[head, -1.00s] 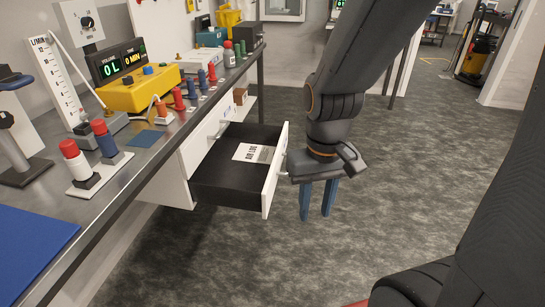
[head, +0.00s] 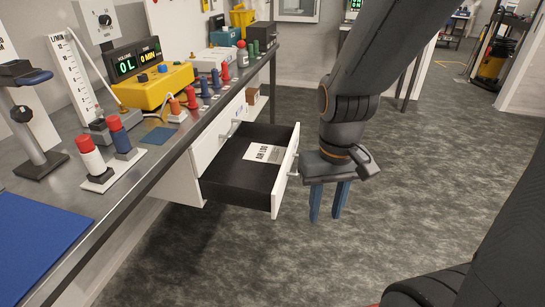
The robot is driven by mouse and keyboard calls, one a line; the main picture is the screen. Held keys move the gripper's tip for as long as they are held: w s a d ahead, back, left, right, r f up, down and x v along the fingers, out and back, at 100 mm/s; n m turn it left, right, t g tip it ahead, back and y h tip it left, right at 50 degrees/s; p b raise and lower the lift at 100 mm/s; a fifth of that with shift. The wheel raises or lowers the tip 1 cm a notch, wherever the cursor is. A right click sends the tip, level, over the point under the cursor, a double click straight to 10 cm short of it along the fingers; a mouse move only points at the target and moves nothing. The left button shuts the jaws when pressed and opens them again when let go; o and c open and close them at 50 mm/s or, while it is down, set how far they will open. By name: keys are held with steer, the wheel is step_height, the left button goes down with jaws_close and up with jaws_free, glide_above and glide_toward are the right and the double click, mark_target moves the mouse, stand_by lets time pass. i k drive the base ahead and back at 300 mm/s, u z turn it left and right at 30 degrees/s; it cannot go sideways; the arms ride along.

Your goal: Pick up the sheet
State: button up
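The sheet (head: 264,152) is a white paper with dark print reading "AIR LOG". It lies flat in the open drawer (head: 236,178), which has a black inside and a white front, toward its far end. My gripper (head: 328,221) has blue fingers that point down. It is outside the drawer, to the right of the drawer's white front and handle (head: 292,174). The fingers stand a little apart with nothing seen between them, so it is open. It is not touching the sheet.
The grey floor (head: 400,210) on the right is clear.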

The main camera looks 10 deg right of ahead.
mark_target(270, 154)
steer(key=z, duration=0.65)
steer(key=i, duration=0.95)
steer(key=z, duration=0.35)
